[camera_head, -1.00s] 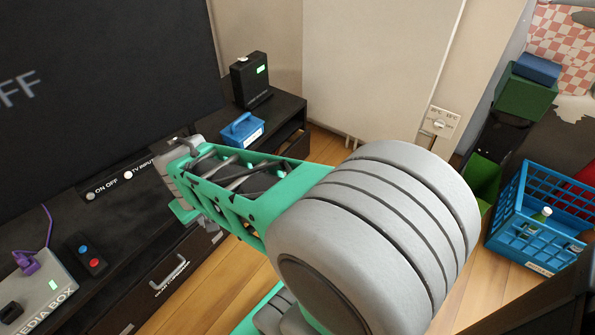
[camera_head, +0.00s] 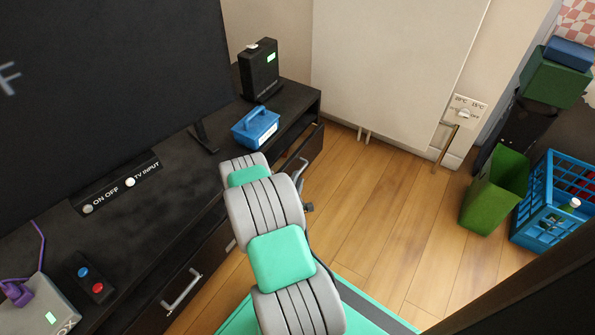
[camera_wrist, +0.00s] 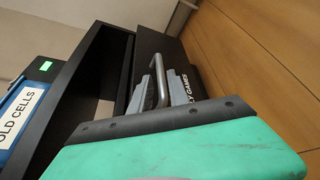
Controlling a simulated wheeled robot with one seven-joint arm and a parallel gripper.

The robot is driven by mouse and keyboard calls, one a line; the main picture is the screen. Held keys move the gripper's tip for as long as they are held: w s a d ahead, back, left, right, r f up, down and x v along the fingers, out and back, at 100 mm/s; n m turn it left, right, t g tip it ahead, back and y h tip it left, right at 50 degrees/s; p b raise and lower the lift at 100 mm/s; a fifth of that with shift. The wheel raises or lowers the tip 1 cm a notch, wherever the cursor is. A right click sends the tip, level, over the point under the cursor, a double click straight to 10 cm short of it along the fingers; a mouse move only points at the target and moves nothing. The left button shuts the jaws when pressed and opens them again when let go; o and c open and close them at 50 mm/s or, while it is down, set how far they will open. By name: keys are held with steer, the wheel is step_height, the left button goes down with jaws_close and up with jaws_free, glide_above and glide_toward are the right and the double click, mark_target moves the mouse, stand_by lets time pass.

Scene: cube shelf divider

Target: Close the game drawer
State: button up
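The game drawer (camera_head: 312,150) is at the right end of the black TV cabinet and stands pulled out. Its front, with a partly covered label ending in "GAMES", shows in the wrist view (camera_wrist: 197,80). Its metal handle (camera_wrist: 156,72) shows there too. My gripper (camera_wrist: 162,88) is at the handle, its grey fingers apart on either side of the bar. Whether they touch it is unclear. In the head view my arm hides most of the gripper and the lower drawer front.
A blue box (camera_head: 255,128) and a black device (camera_head: 259,72) stand on the cabinet top (camera_head: 185,185). Another drawer handle (camera_head: 183,290) is nearer. A green bin (camera_head: 492,195) and blue crate (camera_head: 550,205) stand right. The wooden floor (camera_head: 390,210) between is clear.

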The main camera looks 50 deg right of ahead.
mark_target(301, 169)
steer(key=b+x, duration=0.1)
steer(key=x, duration=0.4)
steer(key=shift+w+d+f+b, duration=0.1)
steer(key=shift+d+f+b, duration=0.1)
steer(key=shift+d+b, duration=0.15)
jaws_close()
stand_by(1.0)
